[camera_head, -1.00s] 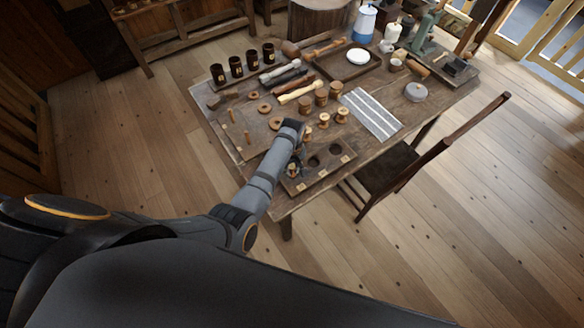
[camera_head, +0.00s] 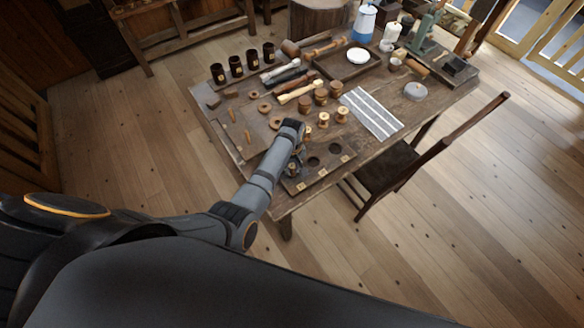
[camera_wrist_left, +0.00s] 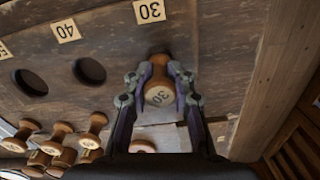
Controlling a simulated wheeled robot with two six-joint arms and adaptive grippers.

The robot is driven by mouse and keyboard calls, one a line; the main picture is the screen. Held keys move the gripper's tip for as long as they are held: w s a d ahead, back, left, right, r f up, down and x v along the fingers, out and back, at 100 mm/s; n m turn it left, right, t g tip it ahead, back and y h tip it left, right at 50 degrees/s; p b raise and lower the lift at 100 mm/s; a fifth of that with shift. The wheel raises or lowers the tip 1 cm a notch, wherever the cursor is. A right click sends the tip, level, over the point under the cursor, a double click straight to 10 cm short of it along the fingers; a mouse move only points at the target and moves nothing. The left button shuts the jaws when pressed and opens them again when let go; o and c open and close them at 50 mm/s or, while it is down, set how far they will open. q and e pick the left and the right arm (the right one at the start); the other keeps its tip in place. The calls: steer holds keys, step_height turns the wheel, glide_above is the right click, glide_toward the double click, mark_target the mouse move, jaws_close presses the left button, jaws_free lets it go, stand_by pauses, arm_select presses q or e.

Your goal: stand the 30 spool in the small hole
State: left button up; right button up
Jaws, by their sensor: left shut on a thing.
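My left gripper (camera_wrist_left: 158,92) is shut on the 30 spool (camera_wrist_left: 159,97), a turned wooden spool with "30" on its end face. The spool is over the dark board (camera_wrist_left: 205,30), in line with the "30" tag (camera_wrist_left: 149,11). The small hole is not visible and seems hidden behind the spool and fingers; I cannot tell whether the spool's lower end is in it. Two bigger holes (camera_wrist_left: 89,70) show to the left, with a "40" tag (camera_wrist_left: 66,30). In the head view the left gripper (camera_head: 295,166) is at the left end of the board (camera_head: 325,173). My right gripper is not in view.
Several other spools (camera_head: 342,115) stand behind the board, and they show at lower left in the wrist view (camera_wrist_left: 52,143). A striped cloth (camera_head: 372,113) lies to the right. Tools, dark cups (camera_head: 236,66) and a tray (camera_head: 330,68) are farther back. A chair (camera_head: 395,168) stands at the table's right.

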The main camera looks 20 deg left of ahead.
arm_select(q)
steer(key=shift+f, duration=0.15)
steer(key=shift+f, duration=0.35)
steer(key=shift+f+b, duration=0.35)
steer(key=shift+f, duration=0.1)
stand_by(0.4)
steer(key=o, duration=0.9)
steer(key=shift+o, duration=0.3)
steer(key=o, duration=0.5)
steer(key=shift+o, duration=0.2)
